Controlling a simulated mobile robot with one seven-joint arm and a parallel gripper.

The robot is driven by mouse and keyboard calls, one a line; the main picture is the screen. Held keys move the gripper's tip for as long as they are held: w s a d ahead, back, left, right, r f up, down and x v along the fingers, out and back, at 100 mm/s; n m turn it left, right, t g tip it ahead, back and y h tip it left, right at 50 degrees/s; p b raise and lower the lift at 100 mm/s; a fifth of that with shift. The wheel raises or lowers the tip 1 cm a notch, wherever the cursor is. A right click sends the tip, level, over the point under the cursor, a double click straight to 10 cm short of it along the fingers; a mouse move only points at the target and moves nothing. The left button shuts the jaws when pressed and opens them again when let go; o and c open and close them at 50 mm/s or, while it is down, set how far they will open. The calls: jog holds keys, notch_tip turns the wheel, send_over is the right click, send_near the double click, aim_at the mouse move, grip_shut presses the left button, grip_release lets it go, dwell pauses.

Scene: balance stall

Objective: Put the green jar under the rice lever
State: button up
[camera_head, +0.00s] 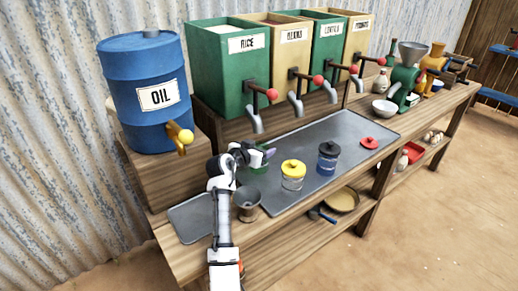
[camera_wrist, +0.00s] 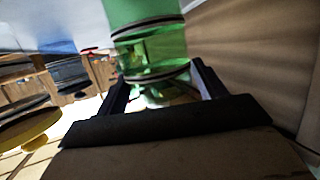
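The green jar (camera_head: 258,168) stands on the grey metal tray under the bins, partly hidden by my gripper (camera_head: 264,152). In the wrist view the green see-through jar (camera_wrist: 152,48) with dark bands fills the space between the two fingers of my gripper (camera_wrist: 162,78). The fingers flank it closely, but I cannot tell whether both touch it. The green RICE bin (camera_head: 232,80) is the leftmost of the bins. Its rice lever (camera_head: 271,94) has a red knob and sits above a grey spout (camera_head: 254,120).
A yellow-lidded jar (camera_head: 292,178) and a black-lidded blue jar (camera_head: 328,160) stand to the right on the tray (camera_head: 385,127). A grey cup (camera_head: 247,204) stands in front. The blue oil barrel (camera_head: 145,92) stands at left.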

jog(key=shift+o, duration=1)
jog(key=shift+r, duration=0.1)
jog(key=shift+r, duration=0.15)
jog(key=b+v, duration=0.2)
jog(key=v, duration=1)
